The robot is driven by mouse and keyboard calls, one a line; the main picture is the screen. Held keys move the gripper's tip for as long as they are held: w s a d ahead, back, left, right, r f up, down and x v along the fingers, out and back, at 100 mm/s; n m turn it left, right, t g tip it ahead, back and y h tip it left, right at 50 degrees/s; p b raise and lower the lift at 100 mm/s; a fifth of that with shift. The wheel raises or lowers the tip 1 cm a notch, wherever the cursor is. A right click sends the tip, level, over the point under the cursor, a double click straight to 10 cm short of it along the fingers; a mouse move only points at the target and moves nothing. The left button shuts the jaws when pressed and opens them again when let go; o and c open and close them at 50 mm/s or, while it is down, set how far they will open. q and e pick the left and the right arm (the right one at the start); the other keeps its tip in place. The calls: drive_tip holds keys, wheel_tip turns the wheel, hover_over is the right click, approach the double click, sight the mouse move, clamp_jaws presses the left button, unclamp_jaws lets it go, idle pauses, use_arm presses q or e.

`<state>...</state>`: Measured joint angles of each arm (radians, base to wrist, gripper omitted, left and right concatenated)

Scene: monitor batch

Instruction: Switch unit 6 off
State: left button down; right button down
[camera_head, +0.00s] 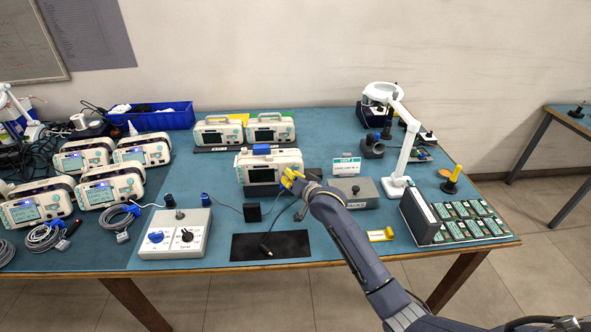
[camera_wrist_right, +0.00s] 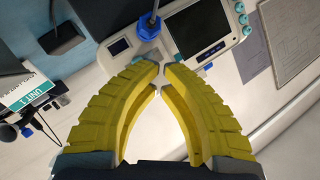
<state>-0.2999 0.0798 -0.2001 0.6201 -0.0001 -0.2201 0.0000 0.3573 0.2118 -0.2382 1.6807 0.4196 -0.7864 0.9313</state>
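A white monitor (camera_head: 257,176) with a dark screen and a blue piece on top stands mid-table. A green-edged sign (camera_head: 346,166) stands right of it; in the right wrist view the sign (camera_wrist_right: 29,106) appears to read UNIT 1. No unit number 6 is legible on any monitor. My right gripper (camera_head: 289,179), with yellow fingers, is just in front of the monitor's right side. In the right wrist view the fingertips (camera_wrist_right: 162,70) nearly meet with nothing between them, and the monitor's screen (camera_wrist_right: 200,29) is dark beyond them. My left gripper is out of view.
Several monitors with lit screens (camera_head: 38,208) stand at the left. Two dark-screened monitors (camera_head: 218,132) stand behind. A control box (camera_head: 173,240), black mat (camera_head: 270,246), grey box (camera_head: 357,193), lamp (camera_head: 405,150) and circuit-board rack (camera_head: 424,218) surround the front area.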

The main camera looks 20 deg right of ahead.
drive_tip(key=shift+s+a, duration=0.25)
drive_tip(key=shift+s, duration=1)
drive_tip(key=shift+s+a, duration=0.25)
drive_tip(key=shift+s, duration=0.95)
